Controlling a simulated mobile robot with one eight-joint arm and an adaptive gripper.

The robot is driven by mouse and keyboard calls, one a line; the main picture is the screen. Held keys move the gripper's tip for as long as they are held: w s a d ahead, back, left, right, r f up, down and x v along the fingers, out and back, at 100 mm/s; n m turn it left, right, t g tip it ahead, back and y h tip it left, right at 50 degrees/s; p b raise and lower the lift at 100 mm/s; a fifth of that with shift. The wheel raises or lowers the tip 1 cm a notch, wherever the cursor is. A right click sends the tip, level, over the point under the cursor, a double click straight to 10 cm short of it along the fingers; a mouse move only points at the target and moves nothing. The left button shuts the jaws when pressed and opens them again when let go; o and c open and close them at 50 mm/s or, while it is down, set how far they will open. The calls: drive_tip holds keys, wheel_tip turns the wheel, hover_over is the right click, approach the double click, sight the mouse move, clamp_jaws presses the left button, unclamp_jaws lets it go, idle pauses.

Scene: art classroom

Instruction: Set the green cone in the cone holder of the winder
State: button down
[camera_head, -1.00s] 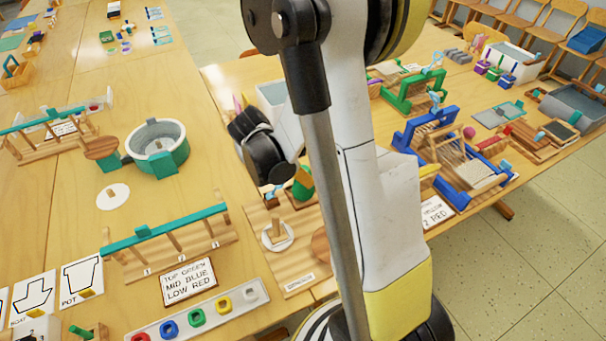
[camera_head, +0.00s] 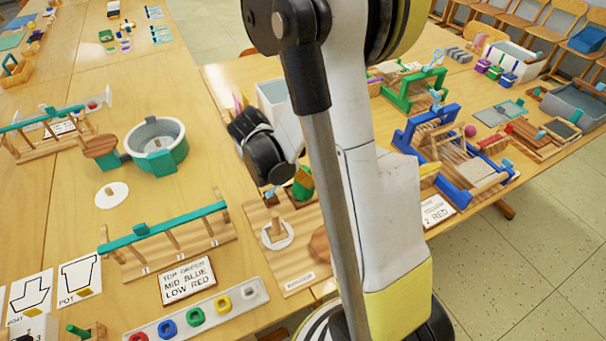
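A small green piece (camera_head: 302,188), partly hidden by my arm, shows just right of the black end of my arm; it may be the green cone, but its full shape is hidden. A wooden board (camera_head: 296,262) with a white disc (camera_head: 277,236) and an upright wooden peg (camera_head: 276,226) lies just below it; this may be the winder's cone holder, and its small label is too small to read. My gripper (camera_head: 268,160) is seen only as black parts above the board. Its fingertips are hidden, so I cannot tell whether it holds the green piece.
A teal-topped wooden rack (camera_head: 170,235) and a tray of coloured rings (camera_head: 240,297) stand left of the board. A teal-and-white round tub (camera_head: 156,147) is further back. A blue-framed loom (camera_head: 440,150) stands right of my arm. Bare table lies around the white paper disc (camera_head: 111,195).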

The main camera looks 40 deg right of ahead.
drive_tip(key=c, duration=0.9)
unclamp_jaws()
drive_tip(key=v, duration=1.2)
drive_tip(key=shift+r, duration=0.1)
drive_tip(key=s+a+r+m+t+y, duration=0.2)
drive_tip(key=a+m, duration=0.3)
drive_tip(key=s+a+r+m+t+y, duration=0.2)
drive_tip(key=s+a+m+t, duration=0.1)
drive_tip(key=a+m, duration=0.2)
drive_tip(key=s+a+r+m+t+y, duration=0.2)
drive_tip(key=s+a+m+t, duration=0.1)
drive_tip(key=m, duration=0.3)
drive_tip(key=shift+s+a+r, duration=0.1)
drive_tip(key=shift+a+r, duration=0.05)
drive_tip(key=shift+a, duration=0.75)
